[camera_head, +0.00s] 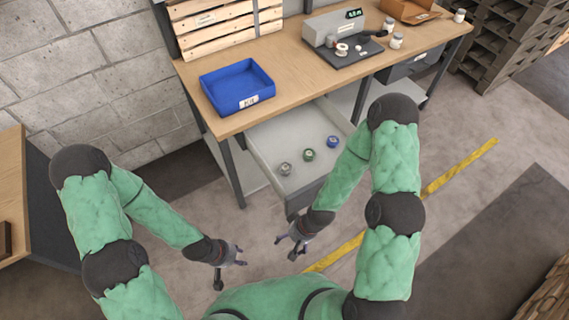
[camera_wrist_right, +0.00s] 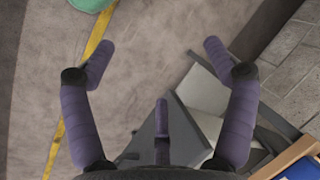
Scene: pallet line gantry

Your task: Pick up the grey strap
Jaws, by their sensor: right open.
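The grey strap (camera_head: 285,168) is a small coil lying in the open drawer (camera_head: 262,155) under the workbench, nearest the drawer's front left. A green strap (camera_head: 309,154) and a blue strap (camera_head: 333,141) lie in a row to its right. My right gripper (camera_head: 288,247) is open and empty, outside the drawer and below its front edge in the head view. Its spread fingers also show in the right wrist view (camera_wrist_right: 158,62), with nothing between them; no strap is visible there. My left gripper (camera_head: 236,270) is open and empty over the floor, further left.
A blue bin (camera_head: 237,87) stands on the workbench (camera_head: 290,65) above the drawer. A grey device (camera_head: 335,30) with a display stands further right. The drawer front and bench leg (camera_head: 225,165) are nearby obstacles. Stacked pallets (camera_head: 510,40) stand at the far right.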

